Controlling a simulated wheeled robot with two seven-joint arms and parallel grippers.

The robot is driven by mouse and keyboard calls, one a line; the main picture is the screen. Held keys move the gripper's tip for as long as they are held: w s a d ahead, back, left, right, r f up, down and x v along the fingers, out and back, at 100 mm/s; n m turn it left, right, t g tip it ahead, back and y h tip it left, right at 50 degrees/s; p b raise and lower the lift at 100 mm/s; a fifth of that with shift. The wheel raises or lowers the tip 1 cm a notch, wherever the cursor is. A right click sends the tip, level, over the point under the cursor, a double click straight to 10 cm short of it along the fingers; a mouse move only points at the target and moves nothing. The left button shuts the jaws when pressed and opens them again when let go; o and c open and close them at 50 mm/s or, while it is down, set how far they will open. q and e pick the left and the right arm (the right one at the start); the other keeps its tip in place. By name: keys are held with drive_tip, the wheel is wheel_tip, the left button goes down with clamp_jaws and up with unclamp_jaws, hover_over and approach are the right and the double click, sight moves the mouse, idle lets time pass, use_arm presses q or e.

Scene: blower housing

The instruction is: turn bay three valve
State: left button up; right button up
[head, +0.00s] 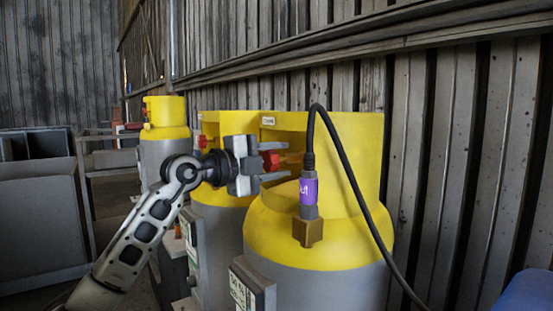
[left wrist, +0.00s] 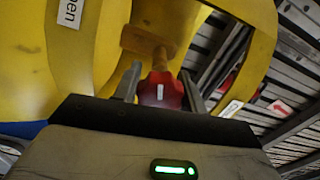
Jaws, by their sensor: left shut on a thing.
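A red valve knob (head: 270,160) sits in the yellow collar of the nearest grey and yellow tank. My left gripper (head: 285,166) reaches it from the left, with one finger above and one below. In the left wrist view the red knob (left wrist: 161,91), with a white mark on its face, lies between the fingers of my left gripper (left wrist: 160,82), which is shut on it. A brass-coloured stem (left wrist: 148,45) shows behind the knob. Part of the knob is hidden by the gripper. No bay number is readable. My right gripper is out of view.
A black cable (head: 352,182) with a purple-banded plug (head: 309,190) rises from a brass fitting (head: 308,232) close right of the gripper. Similar tanks stand behind, the farthest (head: 165,131) at left. A corrugated wall (head: 450,150) closes the right side. A white label (left wrist: 70,12) reads "Open".

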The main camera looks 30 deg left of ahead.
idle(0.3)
use_arm(q)
drive_tip(key=o, duration=1)
drive_tip(key=shift+c, duration=0.2)
drive_tip(key=shift+s+a+f+b, duration=0.15)
drive_tip(key=shift+s+a+b, duration=0.15)
drive_tip(key=shift+s, duration=0.15)
drive_tip(key=b+v, duration=0.6)
drive_tip(key=v, duration=0.9)
drive_tip(key=shift+b, duration=0.4)
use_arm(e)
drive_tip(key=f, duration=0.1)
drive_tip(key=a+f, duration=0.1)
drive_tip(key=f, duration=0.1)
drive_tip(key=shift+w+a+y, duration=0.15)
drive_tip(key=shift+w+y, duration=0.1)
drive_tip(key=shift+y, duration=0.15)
use_arm(q)
drive_tip(key=shift+d, duration=0.1)
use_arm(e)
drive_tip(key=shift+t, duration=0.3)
